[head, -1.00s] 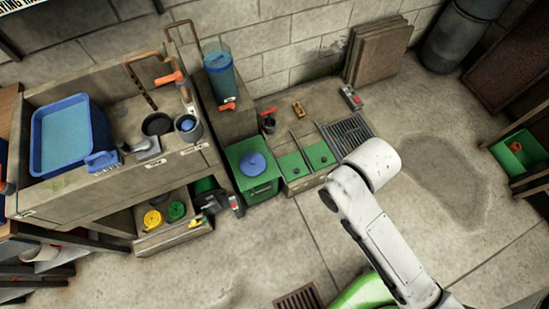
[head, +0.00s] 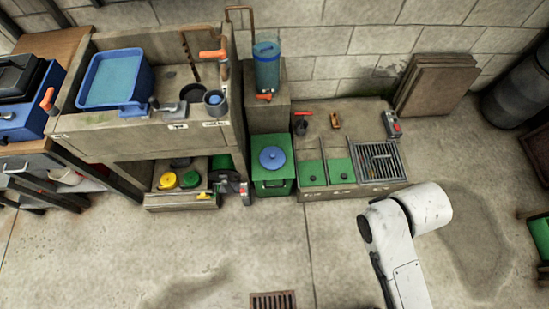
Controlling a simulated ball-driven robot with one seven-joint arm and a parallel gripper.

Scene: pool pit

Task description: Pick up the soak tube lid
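A clear blue upright tube (head: 266,68) with an orange tap at its foot stands on a concrete block by the wall; it may be the soak tube, but I cannot tell. No label tells me which round piece is its lid. A blue round lid (head: 272,160) lies on top of a green bin (head: 273,185). A yellow disc (head: 168,181) and a green disc (head: 190,179) lie on the low shelf under the sink bench. My white arm rises at the lower right, but my gripper is not in view.
The concrete bench (head: 90,143) holds a blue basin (head: 117,79), a black ring (head: 193,93) and a dark cup (head: 215,103). A low plinth with green-bottomed wells and a grate (head: 377,162) stands right of the bin. The floor in front is clear, with a drain (head: 273,301).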

